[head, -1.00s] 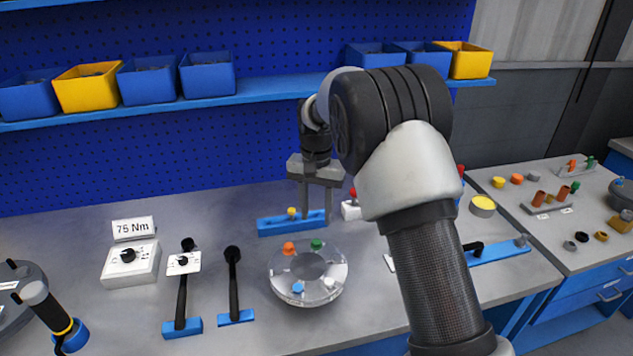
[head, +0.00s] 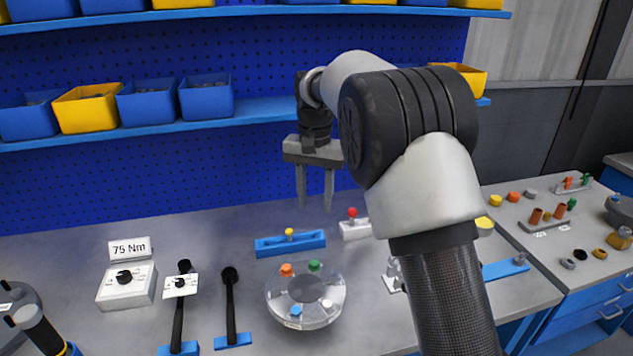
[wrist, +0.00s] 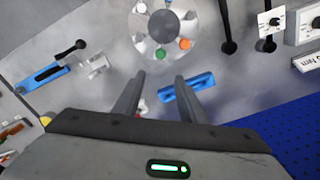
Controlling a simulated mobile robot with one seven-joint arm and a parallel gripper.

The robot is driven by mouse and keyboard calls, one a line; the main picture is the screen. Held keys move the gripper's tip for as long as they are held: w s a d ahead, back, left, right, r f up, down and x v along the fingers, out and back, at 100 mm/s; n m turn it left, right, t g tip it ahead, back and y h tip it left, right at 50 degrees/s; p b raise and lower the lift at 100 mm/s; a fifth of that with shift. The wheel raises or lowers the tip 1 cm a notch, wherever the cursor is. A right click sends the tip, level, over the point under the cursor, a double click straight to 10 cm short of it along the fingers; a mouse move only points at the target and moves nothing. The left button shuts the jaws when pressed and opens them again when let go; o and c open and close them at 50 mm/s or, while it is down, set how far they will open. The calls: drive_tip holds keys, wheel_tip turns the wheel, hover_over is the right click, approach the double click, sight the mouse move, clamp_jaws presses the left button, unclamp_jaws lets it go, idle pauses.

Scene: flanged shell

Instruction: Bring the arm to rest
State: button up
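My gripper (head: 315,194) hangs above the back of the bench with its fingers pointing down. The two fingers are apart with nothing between them. They also show in the wrist view (wrist: 161,82), separated and empty. Below the gripper is a blue block with a yellow knob (head: 290,243), standing clear of the fingertips. In front of it sits the round flanged shell (head: 272,307), with orange, green, blue and white caps on its rim. The shell also shows in the wrist view (wrist: 150,50).
A box (head: 127,285) with a 75 Nm sign and two black-handled tools (head: 230,305) stand at left. A white block with a red knob (head: 354,228) stands right of the gripper. A shelf with bins (head: 207,98) runs behind. A side bench (head: 545,250) holds small parts.

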drive_tip(key=s+d+r+n+t+p, duration=0.1)
drive_tip(key=s+d+r+t+p, duration=0.1)
drive_tip(key=s+d+r, duration=0.95)
drive_tip(key=s+d+n+t+p, duration=0.1)
drive_tip(key=s+d, duration=0.1)
drive_tip(key=s, duration=0.8)
drive_tip(key=s+d+r+n+t+p, duration=0.1)
drive_tip(key=s+d+t, duration=0.1)
drive_tip(key=s, duration=0.8)
drive_tip(key=shift+s+d+t, duration=0.25)
drive_tip(key=shift+d+t, duration=0.05)
drive_tip(key=shift+d, duration=0.3)
drive_tip(key=shift+a, duration=0.1)
